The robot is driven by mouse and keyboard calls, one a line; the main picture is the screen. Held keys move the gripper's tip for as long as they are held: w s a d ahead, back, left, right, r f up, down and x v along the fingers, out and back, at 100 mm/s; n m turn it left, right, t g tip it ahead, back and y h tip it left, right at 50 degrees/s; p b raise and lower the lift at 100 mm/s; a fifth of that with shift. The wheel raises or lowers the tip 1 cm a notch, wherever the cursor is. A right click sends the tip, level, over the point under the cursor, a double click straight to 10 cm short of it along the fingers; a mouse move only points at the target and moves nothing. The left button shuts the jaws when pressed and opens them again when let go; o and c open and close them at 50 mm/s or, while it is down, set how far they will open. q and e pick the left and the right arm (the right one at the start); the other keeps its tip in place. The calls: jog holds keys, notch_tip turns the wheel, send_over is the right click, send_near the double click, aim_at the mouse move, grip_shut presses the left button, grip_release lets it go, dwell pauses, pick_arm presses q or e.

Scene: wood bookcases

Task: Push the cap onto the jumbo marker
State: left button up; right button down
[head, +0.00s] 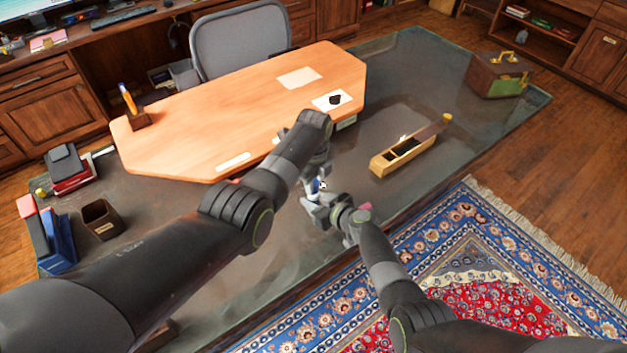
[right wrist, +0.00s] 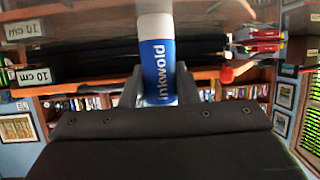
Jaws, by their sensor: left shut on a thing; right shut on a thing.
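The jumbo marker (right wrist: 158,65), a thick blue-and-white barrel with "inkwold" lettering, stands between the fingers of my right gripper (right wrist: 158,88) in the right wrist view. Its white upper part runs out of the top of that view. In the head view, a small blue-and-white part of the marker (head: 317,184) shows between my two grippers. My right gripper (head: 315,200) is shut on it from below right. My left gripper (head: 316,176) is shut just above it, with its fingers largely hidden by its own wrist. The cap cannot be made out clearly in either view.
A black item (head: 335,99) lies on white paper. Clear glass lies around the wooden box.

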pick_arm(q)
jog(key=shift+f, duration=0.35)
jog(key=o, duration=1)
jog(key=shift+o, duration=0.2)
notch_tip(320, 180, up, 12)
pick_arm(e)
jog(key=c, duration=1)
grip_release()
jog(key=shift+c, duration=0.2)
jog(key=shift+s, duration=0.1)
